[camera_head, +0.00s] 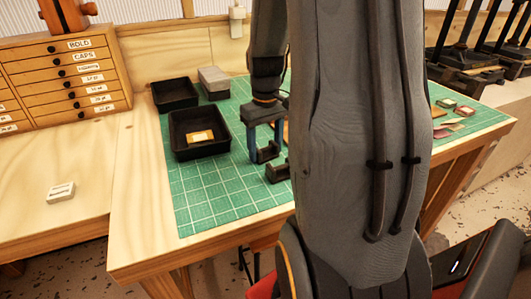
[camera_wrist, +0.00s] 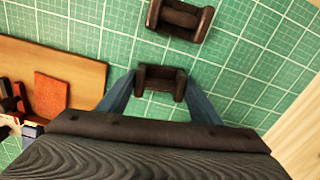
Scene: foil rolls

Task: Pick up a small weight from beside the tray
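A small dark weight (camera_wrist: 160,82), shaped like a dumbbell block, sits between my gripper's two blue fingers in the wrist view. It also shows in the head view (camera_head: 266,153). My gripper (camera_wrist: 160,84) points down with its fingers wide apart, one on each side of this weight; I cannot tell whether they touch it. The gripper also shows in the head view (camera_head: 267,150). A second dark weight (camera_wrist: 180,18) lies just beyond and also shows in the head view (camera_head: 277,173). The black tray (camera_head: 185,152) stands to the left, holding a tan card.
The green cutting mat (camera_head: 210,205) is clear in front of the tray. Another black tray (camera_head: 163,106) and a grey box (camera_head: 213,82) stand behind. A wooden board (camera_wrist: 90,72) with a red-orange block (camera_wrist: 50,97) lies left in the wrist view.

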